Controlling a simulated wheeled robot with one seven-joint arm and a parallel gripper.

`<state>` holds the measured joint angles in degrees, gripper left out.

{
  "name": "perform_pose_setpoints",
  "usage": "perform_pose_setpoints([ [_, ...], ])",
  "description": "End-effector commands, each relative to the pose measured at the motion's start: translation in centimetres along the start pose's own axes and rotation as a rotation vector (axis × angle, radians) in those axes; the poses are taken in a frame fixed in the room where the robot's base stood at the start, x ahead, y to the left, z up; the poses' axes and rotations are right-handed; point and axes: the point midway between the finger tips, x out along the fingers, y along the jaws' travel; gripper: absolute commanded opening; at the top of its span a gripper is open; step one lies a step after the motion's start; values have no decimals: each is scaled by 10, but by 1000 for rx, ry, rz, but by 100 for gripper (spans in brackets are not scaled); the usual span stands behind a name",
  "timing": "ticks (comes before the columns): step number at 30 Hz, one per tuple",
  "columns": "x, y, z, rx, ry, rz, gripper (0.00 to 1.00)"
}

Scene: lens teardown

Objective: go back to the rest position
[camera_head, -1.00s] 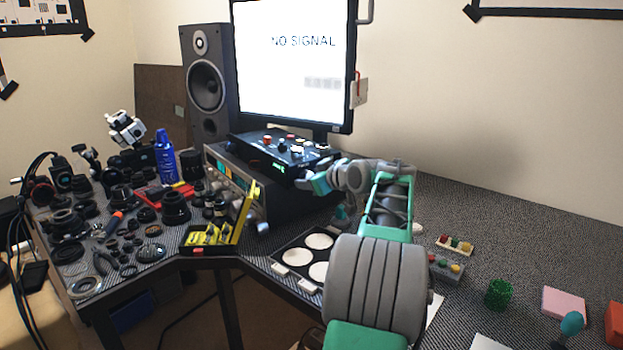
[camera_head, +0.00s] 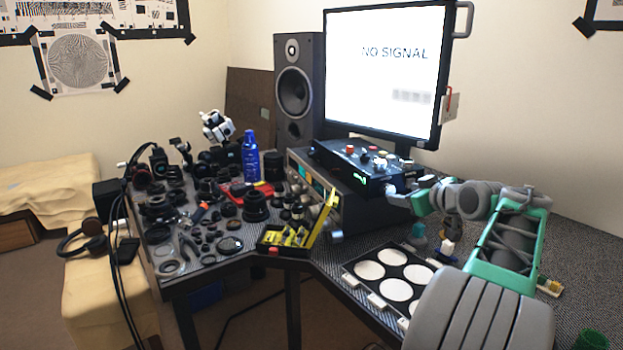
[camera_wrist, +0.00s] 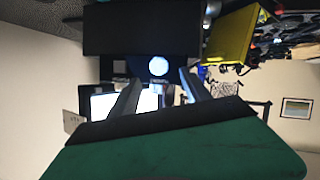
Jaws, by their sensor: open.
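My gripper (camera_head: 398,197) is at the end of my bent arm, in front of the black control box below the monitor. It is small in the head view. In the wrist view, my two grey fingers (camera_wrist: 160,80) stand apart, with no object clearly held between them. A bright round disc (camera_wrist: 158,65) shows beyond the gap, and I cannot tell what it is.
The desk holds a black control box (camera_head: 365,165), a monitor (camera_head: 390,70), a speaker (camera_head: 296,90) and a yellow-lined tray (camera_head: 270,250). Many lens parts crowd its left side. A black mat with white circles (camera_head: 398,288) lies beside my arm. Floor shows at left.

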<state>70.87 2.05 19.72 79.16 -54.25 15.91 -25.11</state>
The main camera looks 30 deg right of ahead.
Motion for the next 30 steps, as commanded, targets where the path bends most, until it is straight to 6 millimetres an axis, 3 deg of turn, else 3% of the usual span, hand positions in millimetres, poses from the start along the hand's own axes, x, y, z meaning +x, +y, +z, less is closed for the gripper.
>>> perform_pose_setpoints([
  [2,3,-20,-19,6,-21,-27,56],
  [5,10,-77,-51,33,-94,-93,56],
  [8,4,-160,-80,68,-216,-174,56],
  [10,-13,-220,-90,87,-314,-224,56],
  [12,-41,-276,-93,97,-418,-265,56],
  [14,-72,-319,-90,99,-510,-292,56],
  [15,-97,-344,-86,97,-571,-305,56],
  [18,-157,-388,-66,84,-713,-316,56],
  [21,-200,-407,-42,68,-814,-306,56],
  [23,-213,-411,-32,63,-847,-298,56],
  [30,-218,-414,-19,64,-869,-289,56],
])
